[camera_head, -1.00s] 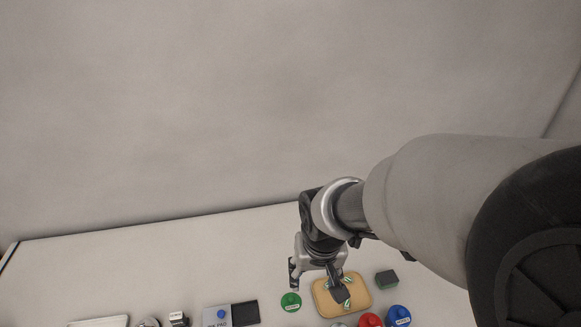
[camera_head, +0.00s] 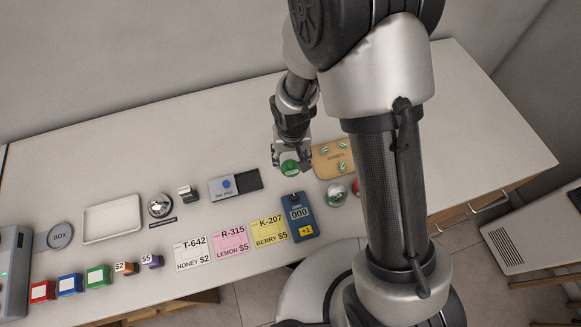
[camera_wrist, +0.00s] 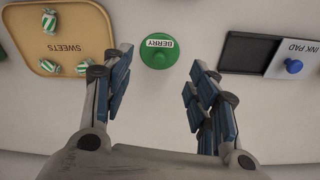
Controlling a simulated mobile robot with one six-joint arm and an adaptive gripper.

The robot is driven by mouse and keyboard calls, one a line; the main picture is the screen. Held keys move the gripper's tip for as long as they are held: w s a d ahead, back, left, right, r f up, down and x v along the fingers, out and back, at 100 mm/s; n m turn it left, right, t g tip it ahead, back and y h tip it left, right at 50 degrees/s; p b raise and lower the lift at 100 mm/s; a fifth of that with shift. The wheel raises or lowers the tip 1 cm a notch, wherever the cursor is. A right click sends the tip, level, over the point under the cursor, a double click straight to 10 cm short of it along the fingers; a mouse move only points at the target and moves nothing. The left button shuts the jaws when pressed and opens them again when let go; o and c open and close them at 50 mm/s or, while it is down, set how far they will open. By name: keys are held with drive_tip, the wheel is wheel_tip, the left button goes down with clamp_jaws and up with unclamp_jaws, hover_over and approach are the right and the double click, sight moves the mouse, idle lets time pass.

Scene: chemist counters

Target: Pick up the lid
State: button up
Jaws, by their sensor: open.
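A round green lid (camera_head: 290,168) with a knob lies on the white counter, left of the sweets tray. In the wrist view the green lid (camera_wrist: 158,55) has a white BERRY label and sits between and just beyond my two fingertips. My gripper (camera_head: 291,158) is over the lid in the head view, fingers pointing down. In the wrist view my gripper (camera_wrist: 160,75) is open and empty, with a finger on each side of the lid and no visible contact. The exact height gap cannot be told.
The tan sweets tray (camera_wrist: 85,18) is close on one side, the ink pad (camera_wrist: 266,55) on the other. A silver round item (camera_head: 336,193) and a red item (camera_head: 357,187) stand near my arm. Price cards and a blue counter device (camera_head: 299,215) lie in front.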

sight(291, 165)
drive_tip(key=f, duration=0.2)
drive_tip(key=f+b, duration=0.1)
drive_tip(key=f, duration=0.1)
drive_tip(key=w+f, duration=0.1)
drive_tip(key=f, duration=0.1)
drive_tip(key=shift+w+a+f+b, duration=0.1)
drive_tip(key=shift+f+b, duration=0.15)
drive_tip(key=shift+b, duration=0.15)
drive_tip(key=shift+c, duration=0.5)
clamp_jaws()
